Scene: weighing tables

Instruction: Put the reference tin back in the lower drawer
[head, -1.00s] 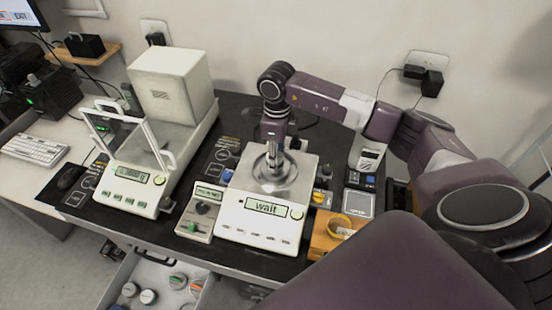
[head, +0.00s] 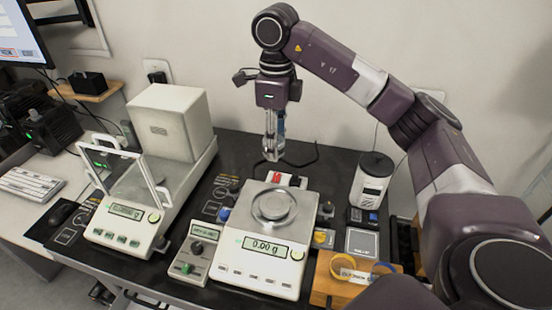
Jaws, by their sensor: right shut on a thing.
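My right gripper (head: 273,150) hangs pointing down above and behind the middle balance (head: 262,240). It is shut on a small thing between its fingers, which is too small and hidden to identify. The round metal pan (head: 273,205) of that balance looks empty, and its display reads 0.00 g. I cannot pick out the reference tin for certain. The inside of the drawer is not visible in this view; only the front edge of the table shows at the bottom. My left gripper is not in view.
A larger balance with a white box housing (head: 170,122) stands at left. A small grey control box (head: 196,250) sits between the balances. An orange tray (head: 322,290) with yellow and blue rings is at front right, and a white canister (head: 371,185) stands behind it.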

